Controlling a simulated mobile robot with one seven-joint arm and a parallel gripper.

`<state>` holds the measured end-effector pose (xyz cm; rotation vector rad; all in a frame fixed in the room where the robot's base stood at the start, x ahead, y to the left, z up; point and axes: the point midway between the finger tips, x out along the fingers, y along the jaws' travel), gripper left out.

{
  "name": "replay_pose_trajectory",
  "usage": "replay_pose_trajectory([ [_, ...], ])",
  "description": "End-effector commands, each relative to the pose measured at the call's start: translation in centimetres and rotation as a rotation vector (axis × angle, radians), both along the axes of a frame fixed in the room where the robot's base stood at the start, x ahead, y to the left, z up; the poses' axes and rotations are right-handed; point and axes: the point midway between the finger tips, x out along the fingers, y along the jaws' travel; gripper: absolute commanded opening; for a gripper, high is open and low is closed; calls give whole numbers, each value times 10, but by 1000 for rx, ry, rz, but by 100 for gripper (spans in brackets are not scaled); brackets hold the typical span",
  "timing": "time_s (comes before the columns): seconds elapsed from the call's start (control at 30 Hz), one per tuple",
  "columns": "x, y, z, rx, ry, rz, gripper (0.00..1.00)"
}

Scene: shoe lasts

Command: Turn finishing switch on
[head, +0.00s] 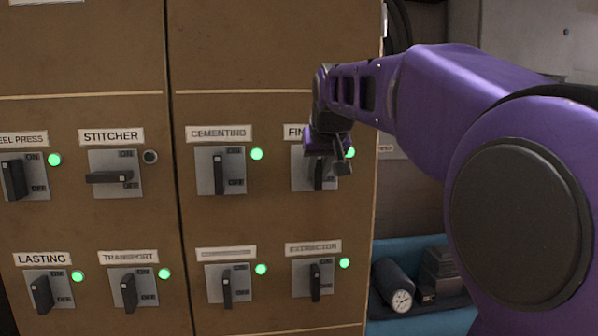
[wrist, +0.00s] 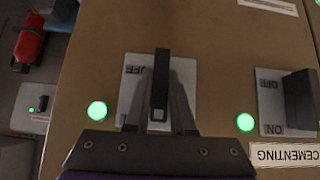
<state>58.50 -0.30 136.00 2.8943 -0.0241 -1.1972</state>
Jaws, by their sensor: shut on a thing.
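The finishing switch (head: 300,178) is on the right panel of the brown cabinet, under a label partly hidden by my arm that reads "FIN". Its black handle (wrist: 162,72) stands upright on a grey plate (wrist: 130,84). The green lamp (head: 350,153) beside it is lit, and it also shows lit in the wrist view (wrist: 97,111). My gripper (head: 320,168) is at this switch, with its fingers (wrist: 160,115) on both sides of the handle, shut on it. My gripper hides part of the plate in the head view.
The cementing switch (head: 221,172) is just left, its lamp (head: 257,154) lit. The extractor switch (head: 314,280) is below, also lit. The stitcher switch (head: 110,177) has a horizontal handle and a dark lamp (head: 150,157). A blue bin (head: 420,247) with a gauge stands right of the cabinet.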

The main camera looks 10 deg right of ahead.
Motion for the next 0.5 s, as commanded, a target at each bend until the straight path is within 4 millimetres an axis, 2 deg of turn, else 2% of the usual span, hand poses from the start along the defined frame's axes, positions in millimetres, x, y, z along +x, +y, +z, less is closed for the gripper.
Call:
replay_pose_trajectory([
  [0.2, 0, 0, -1, -2, 3, 1, 0],
  [0.23, 0, 0, -1, -2, 3, 1, 28],
  [0.3, 0, 0, -1, -2, 3, 1, 40],
  [0.37, 0, 0, -1, -2, 3, 1, 51],
  [0.5, 0, 0, -1, -1, 2, 1, 52],
])
